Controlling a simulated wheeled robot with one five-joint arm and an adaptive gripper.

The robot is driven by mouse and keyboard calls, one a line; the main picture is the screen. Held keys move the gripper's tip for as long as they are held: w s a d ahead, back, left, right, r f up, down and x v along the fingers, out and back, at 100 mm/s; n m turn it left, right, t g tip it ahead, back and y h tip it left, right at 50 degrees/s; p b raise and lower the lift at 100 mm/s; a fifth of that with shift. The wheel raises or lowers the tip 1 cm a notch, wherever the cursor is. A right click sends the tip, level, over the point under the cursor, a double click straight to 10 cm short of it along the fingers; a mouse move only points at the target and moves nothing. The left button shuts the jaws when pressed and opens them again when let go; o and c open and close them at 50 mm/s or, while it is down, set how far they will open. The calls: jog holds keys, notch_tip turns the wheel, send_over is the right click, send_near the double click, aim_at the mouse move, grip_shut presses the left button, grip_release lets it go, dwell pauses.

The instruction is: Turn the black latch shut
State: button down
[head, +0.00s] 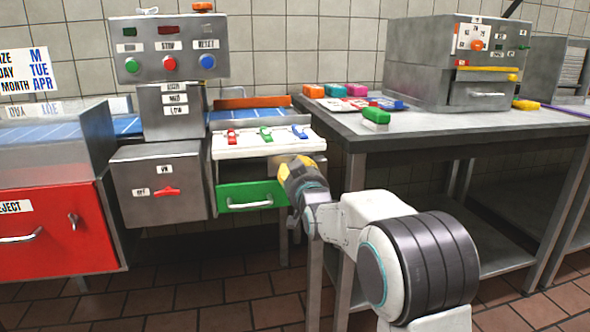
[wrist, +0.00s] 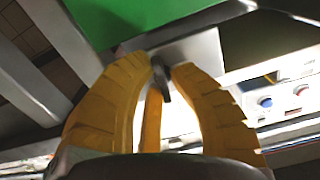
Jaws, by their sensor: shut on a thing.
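The black latch (wrist: 162,84) shows in the wrist view as a small dark piece in front of a bare metal plate, beside the green drawer front. My gripper (head: 297,166) has its yellow fingers at the right end of the green drawer (head: 236,189) in the head view, where they hide the latch. In the wrist view my gripper (wrist: 164,72) has its fingertips closed around the latch from both sides. The latch's exact angle is hard to tell. The drawer looks closed, with a pale handle (head: 250,205) on its front.
A white panel (head: 222,152) with red, green and blue clips sits above the drawer. A grey switch box (head: 135,190) and a red reject bin (head: 60,255) stand to the left. A metal table (head: 440,128) with coloured blocks stands close on the right.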

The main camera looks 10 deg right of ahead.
jog(key=shift+a+r+n, duration=0.2)
jog(key=shift+r+n, duration=0.1)
jog(key=shift+n, duration=0.3)
jog(key=shift+f, duration=0.1)
jog(key=c, duration=1.2)
grip_release()
jog(key=shift+a, duration=0.15)
jog(key=shift+f, duration=0.1)
jog(key=shift+s, duration=0.1)
jog(key=s, duration=1.1)
jog(key=shift+s, duration=0.4)
